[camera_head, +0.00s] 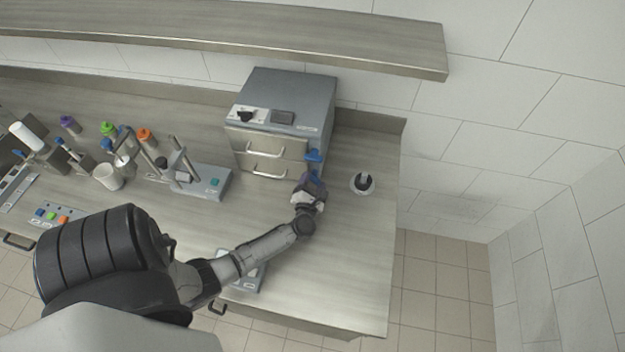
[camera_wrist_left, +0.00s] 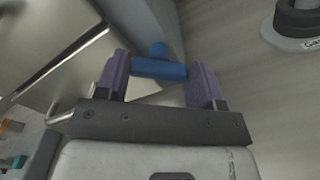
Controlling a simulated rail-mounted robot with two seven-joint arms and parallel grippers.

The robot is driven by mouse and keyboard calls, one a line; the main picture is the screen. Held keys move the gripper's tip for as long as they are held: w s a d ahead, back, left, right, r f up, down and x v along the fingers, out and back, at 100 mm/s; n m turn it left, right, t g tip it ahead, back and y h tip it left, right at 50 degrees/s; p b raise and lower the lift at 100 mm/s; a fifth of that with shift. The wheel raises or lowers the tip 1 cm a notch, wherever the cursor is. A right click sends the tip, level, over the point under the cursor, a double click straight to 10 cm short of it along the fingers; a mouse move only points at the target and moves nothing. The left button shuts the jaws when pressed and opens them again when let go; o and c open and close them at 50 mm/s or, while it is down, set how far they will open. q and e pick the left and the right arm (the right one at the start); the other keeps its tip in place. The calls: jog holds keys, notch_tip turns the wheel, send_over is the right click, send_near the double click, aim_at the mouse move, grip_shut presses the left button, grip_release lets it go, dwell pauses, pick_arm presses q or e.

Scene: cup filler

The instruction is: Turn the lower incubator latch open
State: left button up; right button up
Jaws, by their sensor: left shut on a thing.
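The incubator (camera_head: 312,92) is a grey box with two front drawers at the back of the bench. A blue upper latch (camera_head: 314,156) shows at its right front edge. My left gripper (camera_head: 310,181) is at the lower right corner of the front, just below that latch. In the left wrist view the gripper (camera_wrist_left: 160,68) has its two purple fingers at the ends of the blue lower latch (camera_wrist_left: 160,70) and is shut on it. The latch bar lies across between the fingers. In the head view the gripper mostly hides this latch. My right gripper is not in view.
Metal drawer handles (camera_head: 266,152) stick out left of the latches. A round dark-and-white device (camera_head: 363,184) stands to the right of my gripper. A stand with a grey base (camera_head: 205,183), a white cup (camera_head: 107,177) and coloured-cap bottles stand to the left. The front right bench is clear.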

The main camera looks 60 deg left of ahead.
pick_arm(q)
jog(key=m+p, duration=0.2)
jog(key=m, duration=0.3)
jog(key=m+p, duration=0.1)
jog(key=m, duration=0.2)
jog(key=shift+f+m, duration=0.15)
jog(key=shift+m, duration=0.25)
jog(key=shift+m+p, duration=0.4)
jog(key=shift+m, duration=0.1)
jog(key=o, duration=0.9)
jog(key=shift+d, duration=0.15)
jog(key=v, duration=1.2)
jog(key=shift+f+b, duration=0.1)
jog(key=shift+b, duration=0.25)
jog(key=shift+v, duration=0.85)
